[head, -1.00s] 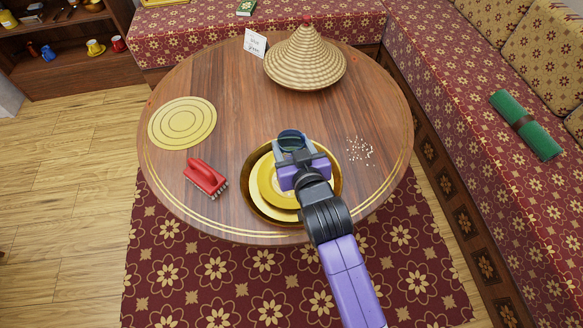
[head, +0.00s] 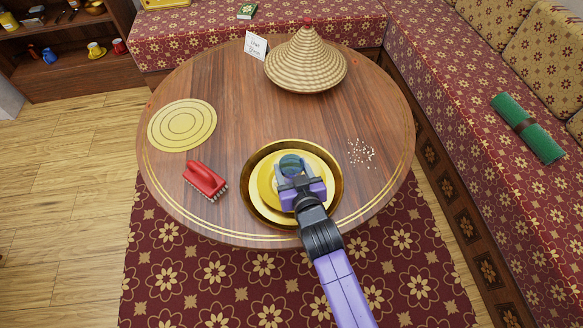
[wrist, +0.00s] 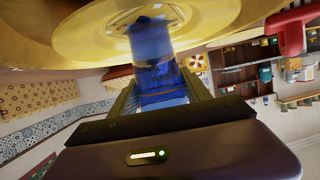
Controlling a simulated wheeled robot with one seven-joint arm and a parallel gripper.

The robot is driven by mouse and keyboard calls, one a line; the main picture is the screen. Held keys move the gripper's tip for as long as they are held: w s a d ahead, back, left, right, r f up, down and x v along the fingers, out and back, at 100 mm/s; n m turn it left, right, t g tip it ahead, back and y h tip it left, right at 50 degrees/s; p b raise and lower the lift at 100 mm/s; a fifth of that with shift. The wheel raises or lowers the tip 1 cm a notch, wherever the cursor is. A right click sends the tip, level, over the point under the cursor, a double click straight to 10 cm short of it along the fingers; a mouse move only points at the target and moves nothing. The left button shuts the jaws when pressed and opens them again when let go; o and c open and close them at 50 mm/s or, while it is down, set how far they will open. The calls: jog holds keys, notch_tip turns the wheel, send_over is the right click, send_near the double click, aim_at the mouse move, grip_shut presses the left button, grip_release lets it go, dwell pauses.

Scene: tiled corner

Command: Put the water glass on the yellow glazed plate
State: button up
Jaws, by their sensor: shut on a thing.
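The water glass (head: 291,162), bluish and see-through, is between the fingers of my gripper (head: 293,174). The gripper is shut on it. In the wrist view the blue glass (wrist: 160,62) stands between the fingers, with its far end against the yellow plate (wrist: 90,38). In the head view the yellow glazed plate (head: 266,186) lies under the glass and gripper, which hide part of it. I cannot tell whether the glass touches the plate.
The plate sits within a brass tray (head: 336,170) on the round wooden table (head: 225,120). A red brush (head: 205,178) and a yellow round mat (head: 182,125) are at left. Crumbs (head: 361,153) lie at right. A woven cone cover (head: 306,62) and a card (head: 256,46) stand behind.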

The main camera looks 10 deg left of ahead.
jog(key=shift+f, duration=0.15)
jog(key=o, duration=1.7)
jog(key=shift+c, duration=0.2)
jog(key=shift+r, duration=0.25)
jog(key=v, duration=1.2)
jog(key=shift+p, duration=0.35)
jog(key=shift+f, duration=0.1)
